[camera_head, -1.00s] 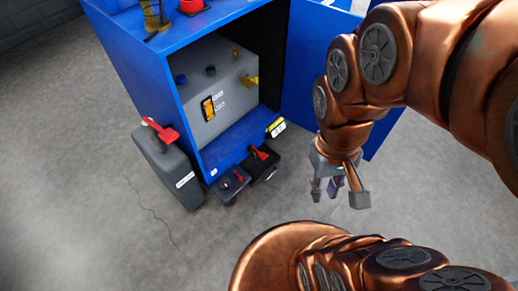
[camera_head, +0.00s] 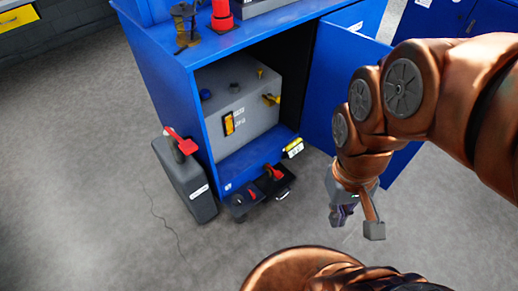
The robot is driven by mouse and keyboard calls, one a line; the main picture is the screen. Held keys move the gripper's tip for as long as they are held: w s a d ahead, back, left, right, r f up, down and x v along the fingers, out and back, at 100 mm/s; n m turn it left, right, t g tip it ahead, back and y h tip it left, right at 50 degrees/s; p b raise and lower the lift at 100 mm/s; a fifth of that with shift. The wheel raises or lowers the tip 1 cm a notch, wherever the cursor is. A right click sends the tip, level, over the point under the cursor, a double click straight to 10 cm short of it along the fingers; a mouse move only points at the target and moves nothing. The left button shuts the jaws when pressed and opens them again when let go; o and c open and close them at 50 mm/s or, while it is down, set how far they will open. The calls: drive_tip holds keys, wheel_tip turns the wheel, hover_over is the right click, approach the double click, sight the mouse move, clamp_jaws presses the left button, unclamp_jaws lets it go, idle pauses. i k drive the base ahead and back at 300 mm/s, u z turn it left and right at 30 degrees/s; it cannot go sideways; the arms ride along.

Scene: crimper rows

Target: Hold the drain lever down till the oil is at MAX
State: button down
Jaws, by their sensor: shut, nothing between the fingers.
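A grey oil tank (camera_head: 245,125) stands inside the open blue cabinet. On its front is an upright orange-and-black sight gauge (camera_head: 228,124); the oil level and MAX mark are too small to read. A yellow lever-like part (camera_head: 271,99) sticks out at the tank's right side; I cannot tell if it is the drain lever. My gripper (camera_head: 343,214) hangs to the right of the cabinet opening, pointing down, in front of the open door. It is shut and empty, apart from the tank and the lever.
The blue door (camera_head: 340,85) is open behind my arm. A grey canister (camera_head: 187,178) with a red handle stands at the cabinet's left. A low dark unit with red levers (camera_head: 270,184) lies on the floor before the cabinet.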

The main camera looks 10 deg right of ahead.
sight(277, 174)
drive_tip(key=u, duration=3.9)
drive_tip(key=k, duration=2.5)
drive_tip(key=z, duration=0.95)
drive_tip(key=i, duration=0.55)
